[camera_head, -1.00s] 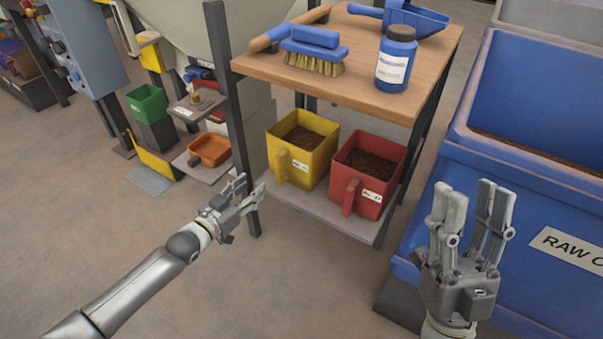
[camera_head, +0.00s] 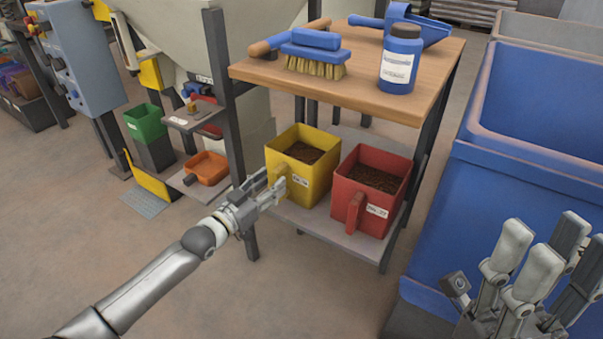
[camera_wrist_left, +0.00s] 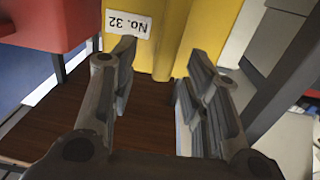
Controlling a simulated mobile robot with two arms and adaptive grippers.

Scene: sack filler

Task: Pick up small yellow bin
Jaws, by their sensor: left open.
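The small yellow bin (camera_head: 317,181) stands on the lower shelf of the wooden-topped table, with dark brown granular material inside. It has a handle on its front and a white label. My left gripper (camera_head: 272,187) is open at the bin's front left, by the handle. In the left wrist view the yellow bin (camera_wrist_left: 195,25) fills the top, its label "No. 32" upside down. The open fingers (camera_wrist_left: 155,75) point at it with the handle between and beyond them; contact cannot be told. My right gripper (camera_head: 545,255) is open and empty at the lower right.
A red bin (camera_head: 345,190) stands right beside the yellow one on the shelf (camera_head: 340,240). A table leg (camera_head: 232,130) rises left of the yellow bin. The tabletop (camera_head: 350,85) holds a brush, a bottle and a scoop. A large blue container (camera_head: 520,190) stands at right.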

